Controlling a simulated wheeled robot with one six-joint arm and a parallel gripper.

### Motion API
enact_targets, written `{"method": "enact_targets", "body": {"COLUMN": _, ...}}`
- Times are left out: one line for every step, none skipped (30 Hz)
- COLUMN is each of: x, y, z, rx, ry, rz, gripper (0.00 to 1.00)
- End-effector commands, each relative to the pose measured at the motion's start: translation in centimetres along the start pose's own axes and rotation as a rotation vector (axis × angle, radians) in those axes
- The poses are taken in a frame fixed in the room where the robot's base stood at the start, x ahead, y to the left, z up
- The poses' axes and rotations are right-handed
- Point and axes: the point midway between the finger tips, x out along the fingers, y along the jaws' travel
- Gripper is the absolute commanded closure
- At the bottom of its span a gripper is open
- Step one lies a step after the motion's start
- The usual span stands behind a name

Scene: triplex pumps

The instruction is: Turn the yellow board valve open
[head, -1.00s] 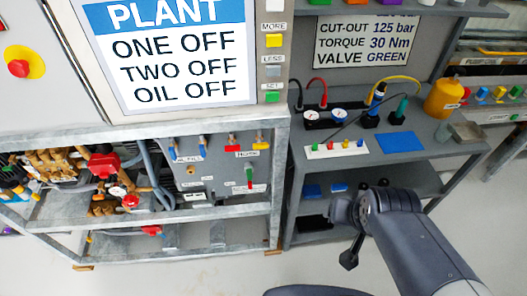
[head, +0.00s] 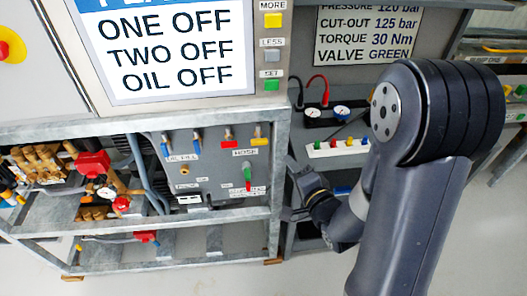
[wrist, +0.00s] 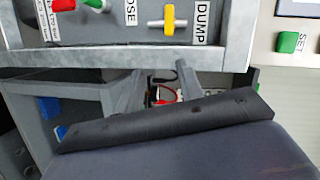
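The yellow board valve (head: 261,141) is at the upper right of the grey valve board, close to the rack's right post. In the wrist view the yellow valve (wrist: 169,19) shows at the top, its bar handle upright in the picture beside a label reading DUMP. My gripper (head: 298,184) is right of the rack post and lower than the valve, apart from it. In the wrist view its two fingers (wrist: 161,72) stand apart with nothing held between them. The rack's frame edge lies between the fingers and the valve in that view.
A red-handled valve (head: 229,143) sits left of the yellow one, and a green valve (head: 247,173) is below. The galvanised rack post (head: 277,180) stands between my gripper and the board. A shelf with gauges (head: 341,114) and a coloured button strip is behind my arm.

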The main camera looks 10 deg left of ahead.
Motion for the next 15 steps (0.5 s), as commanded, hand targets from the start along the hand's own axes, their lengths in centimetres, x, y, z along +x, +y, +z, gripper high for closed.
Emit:
{"method": "enact_targets", "body": {"x": 0.2, "y": 0.6, "z": 0.8, "rx": 0.057, "ry": -0.02, "rz": -0.037, "gripper": 0.65}}
{"method": "enact_targets", "body": {"x": 0.3, "y": 0.5, "z": 1.1, "rx": 0.088, "ry": -0.03, "rz": -0.062, "gripper": 0.65}}
{"method": "enact_targets", "body": {"x": 0.3, "y": 0.4, "z": 1.5, "rx": 0.126, "ry": -0.043, "rz": -0.09, "gripper": 0.65}}
{"method": "enact_targets", "body": {"x": 0.3, "y": 0.3, "z": 1.8, "rx": 0.15, "ry": -0.051, "rz": -0.108, "gripper": 0.65}}
{"method": "enact_targets", "body": {"x": 0.3, "y": 0.2, "z": 2.0, "rx": 0.172, "ry": -0.058, "rz": -0.124, "gripper": 0.65}}
{"method": "enact_targets", "body": {"x": 0.3, "y": 0.1, "z": 2.2, "rx": 0.196, "ry": -0.066, "rz": -0.142, "gripper": 0.65}}
{"method": "enact_targets", "body": {"x": 0.3, "y": 0.1, "z": 2.3, "rx": 0.209, "ry": -0.071, "rz": -0.152, "gripper": 0.65}}
{"method": "enact_targets", "body": {"x": 0.3, "y": 0.0, "z": 2.4, "rx": 0.219, "ry": -0.075, "rz": -0.159, "gripper": 0.65}}
{"method": "enact_targets", "body": {"x": 0.3, "y": -0.1, "z": 2.4, "rx": 0.229, "ry": -0.078, "rz": -0.167, "gripper": 0.65}}
{"method": "enact_targets", "body": {"x": 0.4, "y": -0.2, "z": 2.5, "rx": 0.233, "ry": -0.08, "rz": -0.172, "gripper": 0.65}}
{"method": "enact_targets", "body": {"x": 0.6, "y": -0.3, "z": 2.5, "rx": 0.235, "ry": -0.081, "rz": -0.174, "gripper": 0.65}}
{"method": "enact_targets", "body": {"x": 0.9, "y": -0.4, "z": 2.5, "rx": 0.236, "ry": -0.082, "rz": -0.175, "gripper": 0.65}}
{"method": "enact_targets", "body": {"x": 1.2, "y": -0.5, "z": 2.5, "rx": 0.236, "ry": -0.081, "rz": -0.175, "gripper": 0.65}}
{"method": "enact_targets", "body": {"x": 1.6, "y": -0.6, "z": 2.5, "rx": 0.235, "ry": -0.082, "rz": -0.174, "gripper": 0.65}}
{"method": "enact_targets", "body": {"x": 2.2, "y": -0.8, "z": 2.6, "rx": 0.234, "ry": -0.083, "rz": -0.175, "gripper": 0.65}}
